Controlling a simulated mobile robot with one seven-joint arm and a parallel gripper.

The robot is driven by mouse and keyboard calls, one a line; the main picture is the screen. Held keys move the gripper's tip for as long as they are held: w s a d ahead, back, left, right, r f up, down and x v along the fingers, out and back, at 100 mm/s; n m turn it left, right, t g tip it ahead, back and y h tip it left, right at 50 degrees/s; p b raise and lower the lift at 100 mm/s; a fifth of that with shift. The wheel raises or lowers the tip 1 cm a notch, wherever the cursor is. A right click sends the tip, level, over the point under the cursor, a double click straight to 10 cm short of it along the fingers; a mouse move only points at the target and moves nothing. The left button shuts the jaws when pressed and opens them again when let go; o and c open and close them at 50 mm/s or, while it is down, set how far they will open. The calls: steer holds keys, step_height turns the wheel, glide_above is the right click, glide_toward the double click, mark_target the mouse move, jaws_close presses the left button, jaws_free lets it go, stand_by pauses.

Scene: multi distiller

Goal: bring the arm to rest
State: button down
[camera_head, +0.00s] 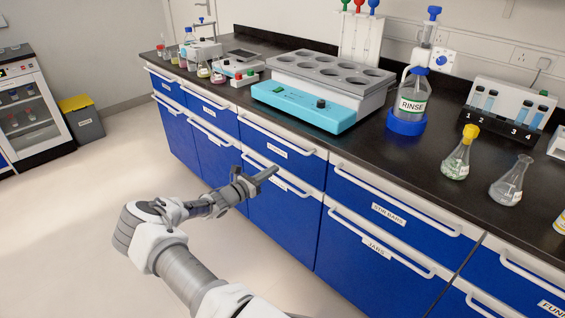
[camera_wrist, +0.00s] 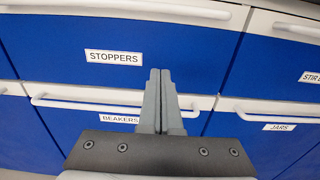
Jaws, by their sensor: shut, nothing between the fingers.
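My gripper (camera_head: 266,176) is at the end of my bent arm, in front of the blue drawers and below the bench top. In the wrist view my gripper (camera_wrist: 160,75) has its two grey fingers together, with nothing between them. The fingers point toward the drawer fronts. A drawer labelled STOPPERS (camera_wrist: 200,60) is ahead, above one labelled BEAKERS (camera_wrist: 70,125). I cannot tell from the frames whether the fingertips touch the drawer front.
The black bench top (camera_head: 330,165) holds a turquoise multi-well heater (camera_head: 300,105), a RINSE bottle (camera_head: 413,95), a yellow-stoppered flask (camera_head: 458,160) and an open flask (camera_head: 508,185). White drawer handles (camera_head: 395,210) stick out. The pale floor (camera_head: 60,220) at the left is clear.

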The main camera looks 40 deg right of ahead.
steer(key=s+a+r+m+t+y, duration=0.2)
steer(key=s+a+r+m+y, duration=0.4)
steer(key=s+a+r, duration=0.55)
steer(key=s+a+r+m+t+y, duration=0.1)
steer(key=s+a+r+m+y, duration=0.6)
steer(key=a, duration=0.8)
steer(key=s+a+r+m+t+y, duration=0.2)
steer(key=s+a+r+m+y, duration=0.3)
steer(key=s+a+r, duration=0.7)
step_height(320, 180, up, 16)
steer(key=a+p, duration=0.1)
steer(key=p, duration=1.7)
steer(key=shift+w+a+f, duration=0.15)
steer(key=shift+w, duration=0.3)
steer(key=shift+d+m, duration=0.2)
steer(key=shift+m, duration=0.1)
